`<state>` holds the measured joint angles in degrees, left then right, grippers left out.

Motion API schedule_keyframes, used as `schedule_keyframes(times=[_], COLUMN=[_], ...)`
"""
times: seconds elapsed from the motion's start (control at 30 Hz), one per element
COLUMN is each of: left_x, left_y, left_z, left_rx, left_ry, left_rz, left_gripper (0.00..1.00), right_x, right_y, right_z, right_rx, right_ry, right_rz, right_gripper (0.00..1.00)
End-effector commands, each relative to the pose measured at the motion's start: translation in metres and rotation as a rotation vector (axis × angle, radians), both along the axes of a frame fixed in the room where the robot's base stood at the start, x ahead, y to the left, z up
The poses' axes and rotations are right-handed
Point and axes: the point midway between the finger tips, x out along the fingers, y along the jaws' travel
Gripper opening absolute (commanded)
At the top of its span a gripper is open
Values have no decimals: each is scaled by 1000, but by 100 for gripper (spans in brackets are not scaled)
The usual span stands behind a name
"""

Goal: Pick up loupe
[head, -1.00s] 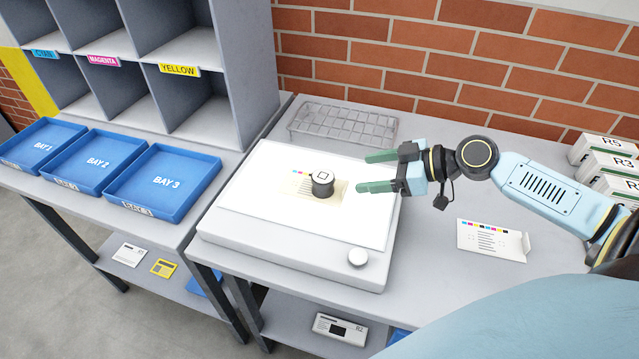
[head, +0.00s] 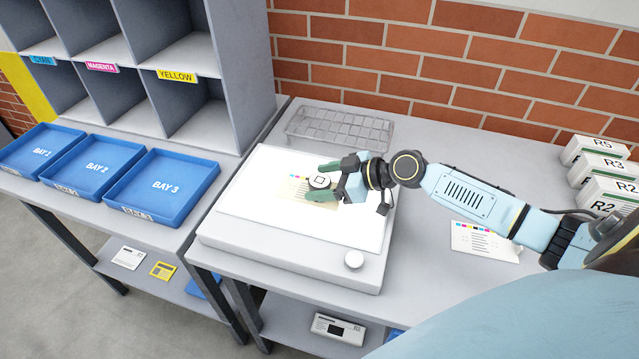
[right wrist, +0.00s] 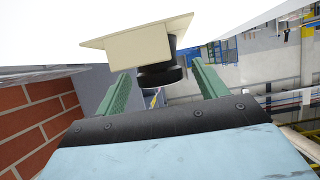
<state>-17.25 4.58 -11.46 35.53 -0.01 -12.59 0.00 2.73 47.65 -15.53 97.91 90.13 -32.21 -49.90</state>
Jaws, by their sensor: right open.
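In the right wrist view, which looks upside down, the dark loupe (right wrist: 160,74) shows between the two open fingers (right wrist: 160,88), with gaps at both sides. My left gripper is not in view.
A wire tray (head: 340,128) stands behind the light table, near the brick wall. A printed card (head: 484,240) lies to the right, near several white boxes (head: 598,165). Blue bay trays (head: 163,186) stand left.

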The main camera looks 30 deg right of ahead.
Motion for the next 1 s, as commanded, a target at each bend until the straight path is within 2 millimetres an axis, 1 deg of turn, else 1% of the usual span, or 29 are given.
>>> schedule_keyframes(times=[0.1,0.33,0.37,0.7,0.77,0.93,1.0], left_x=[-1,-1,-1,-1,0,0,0], left_y=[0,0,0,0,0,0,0], left_z=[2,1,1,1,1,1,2], left_rx=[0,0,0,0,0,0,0], left_ry=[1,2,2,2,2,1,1], left_rz=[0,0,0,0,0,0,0], left_gripper=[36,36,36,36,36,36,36], right_x=[7,7,7,7,7,7,7], right_y=[6,7,7,7,7,7,6], right_z=[-4,-6,-6,-6,-5,-5,0], right_rx=[1,0,0,0,-1,-1,-2], right_ry=[0,1,1,1,0,0,-1], right_rz=[1,1,1,1,1,1,2], right_gripper=[71,71,70,25,20,19,19])
